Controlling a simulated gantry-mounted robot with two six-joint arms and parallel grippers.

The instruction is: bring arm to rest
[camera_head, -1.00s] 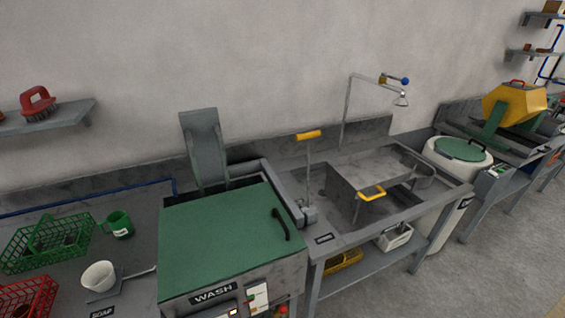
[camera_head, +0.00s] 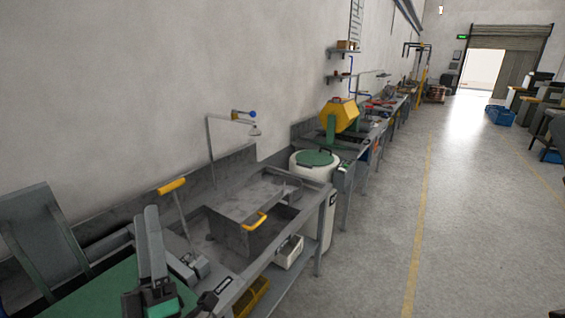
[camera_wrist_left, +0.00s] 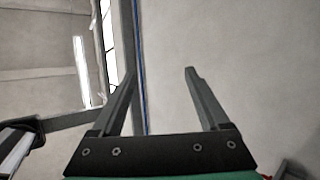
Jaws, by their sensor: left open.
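My left gripper (camera_head: 147,212) is at the lower left of the head view, with its grey fingers pointing up in front of the green-topped wash machine (camera_head: 90,298). In the left wrist view the two fingers (camera_wrist_left: 160,75) stand well apart with nothing between them. My right gripper is in neither view.
A metal sink bench (camera_head: 235,205) with yellow handles is just right of the gripper. Beyond it are a white drum with a green lid (camera_head: 315,158) and a yellow tumbler (camera_head: 340,115).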

